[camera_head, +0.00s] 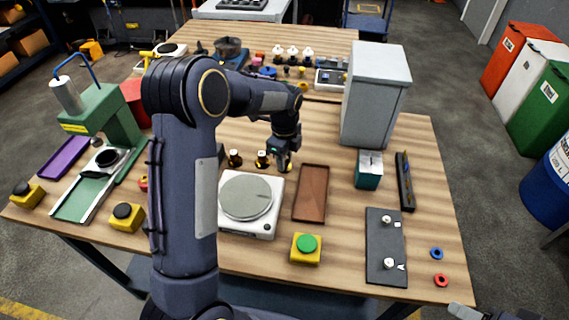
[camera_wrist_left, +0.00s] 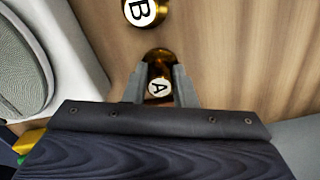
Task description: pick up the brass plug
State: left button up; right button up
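My left gripper (camera_head: 284,164) points down at the row of brass plugs behind the white scale. In the left wrist view its fingers (camera_wrist_left: 160,84) sit close on both sides of a brass plug marked A (camera_wrist_left: 158,86), with no clear gap. The plug is upright at table level; I cannot tell any lift. A second brass plug marked B (camera_wrist_left: 142,11) stands just beyond it. In the head view two brass plugs, one here (camera_head: 262,160) and one here (camera_head: 235,158), stand left of the gripper. Part of my right gripper (camera_head: 482,314) shows at the bottom edge; its fingers are unclear.
The white scale (camera_head: 236,224) and brown tray (camera_head: 311,193) lie in front of the gripper. A grey cabinet (camera_head: 374,97) stands to its right, near a teal block (camera_head: 369,170). A green press (camera_head: 111,125) stands at left. Bare table lies between tray and dark plate (camera_head: 384,240).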

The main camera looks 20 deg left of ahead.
pick_arm(q)
grip_shut()
jog(key=shift+r, duration=0.1)
jog(key=shift+r, duration=0.4)
notch_tip(320, 180, up, 2)
jog(key=shift+r, duration=0.25)
jog(key=s+d+r+b, duration=0.3)
jog(key=s+r, duration=0.6)
jog(key=s, duration=0.4)
jog(key=shift+s+d+r, duration=0.2)
jog(key=shift+s+r, duration=0.1)
